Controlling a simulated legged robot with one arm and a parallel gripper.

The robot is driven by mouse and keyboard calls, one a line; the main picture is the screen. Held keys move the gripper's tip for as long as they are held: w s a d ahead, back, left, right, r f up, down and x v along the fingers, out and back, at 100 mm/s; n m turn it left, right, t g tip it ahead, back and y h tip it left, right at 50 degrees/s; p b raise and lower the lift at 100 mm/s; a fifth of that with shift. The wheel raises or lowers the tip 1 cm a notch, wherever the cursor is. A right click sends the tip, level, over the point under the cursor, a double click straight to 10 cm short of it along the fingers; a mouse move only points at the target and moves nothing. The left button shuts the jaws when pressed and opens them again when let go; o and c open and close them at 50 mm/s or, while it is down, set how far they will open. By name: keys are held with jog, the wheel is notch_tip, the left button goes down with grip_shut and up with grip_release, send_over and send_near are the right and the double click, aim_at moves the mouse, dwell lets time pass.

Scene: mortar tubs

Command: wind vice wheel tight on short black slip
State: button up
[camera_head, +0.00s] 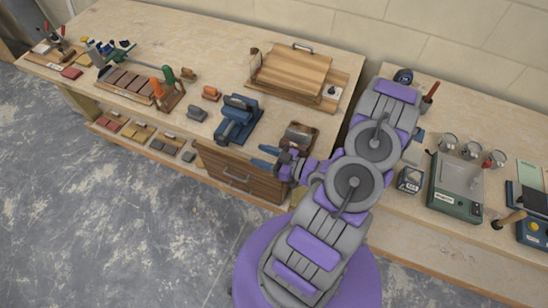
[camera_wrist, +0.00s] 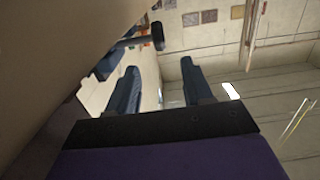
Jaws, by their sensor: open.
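A blue vice (camera_head: 237,118) stands near the front edge of the left bench. Its wheel is too small to make out clearly.
A brown and grey metal object (camera_head: 299,136) stands close to my gripper at the bench corner. Wooden boards (camera_head: 294,70) lie behind. Drawers (camera_head: 238,172) are under the bench. Bench top between vice and back wall is partly clear; the grey floor in front is free.

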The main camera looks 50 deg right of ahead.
jog(key=shift+v, duration=1.95)
jog(key=shift+p, duration=0.35)
